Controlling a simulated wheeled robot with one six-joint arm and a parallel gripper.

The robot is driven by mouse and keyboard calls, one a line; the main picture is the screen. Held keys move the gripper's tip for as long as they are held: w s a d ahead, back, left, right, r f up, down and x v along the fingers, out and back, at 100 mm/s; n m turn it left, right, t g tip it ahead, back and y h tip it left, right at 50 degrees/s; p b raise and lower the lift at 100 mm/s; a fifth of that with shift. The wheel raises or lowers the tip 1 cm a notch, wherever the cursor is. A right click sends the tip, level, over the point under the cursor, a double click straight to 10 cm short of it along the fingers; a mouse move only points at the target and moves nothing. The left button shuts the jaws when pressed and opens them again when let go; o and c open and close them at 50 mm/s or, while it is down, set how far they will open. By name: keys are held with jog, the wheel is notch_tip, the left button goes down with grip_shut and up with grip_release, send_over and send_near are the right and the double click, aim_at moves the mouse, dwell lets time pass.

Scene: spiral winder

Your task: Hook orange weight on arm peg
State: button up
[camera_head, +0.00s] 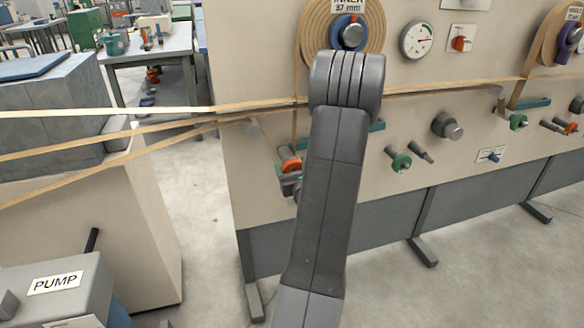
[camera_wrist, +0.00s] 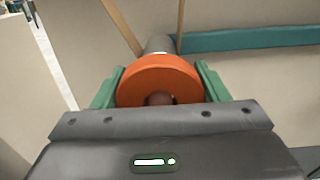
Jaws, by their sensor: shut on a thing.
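The orange weight (camera_wrist: 160,70) is a thick ring held upright between the green fingers of my gripper (camera_wrist: 158,85) in the wrist view. My gripper is shut on it, one finger at each side. A grey round peg (camera_wrist: 160,43) shows just behind the ring's top edge. A brownish round shape shows in the ring's hole; I cannot tell whether it is the peg's end. In the head view the orange weight (camera_head: 291,165) shows left of my arm, close to the panel. My arm hides part of the gripper and the area behind it.
A teal bar (camera_wrist: 260,38) runs right of the peg in the wrist view. Tan strips (camera_head: 200,116) cross the panel at left. Green weights (camera_head: 401,160) and another orange piece (camera_head: 570,128) sit on pegs to the right. A pump box (camera_head: 55,285) stands at lower left.

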jog(key=o, duration=1.8)
jog(key=v, duration=1.4)
jog(key=shift+w, duration=0.15)
jog(key=x, duration=1.3)
jog(key=shift+w+a, duration=0.15)
jog(key=shift+w, duration=0.15)
jog(key=shift+w+r+p, duration=0.1)
jog(key=shift+r+p, duration=0.15)
jog(key=shift+p, duration=0.15)
jog(key=shift+r, duration=0.2)
jog(key=shift+f, duration=0.25)
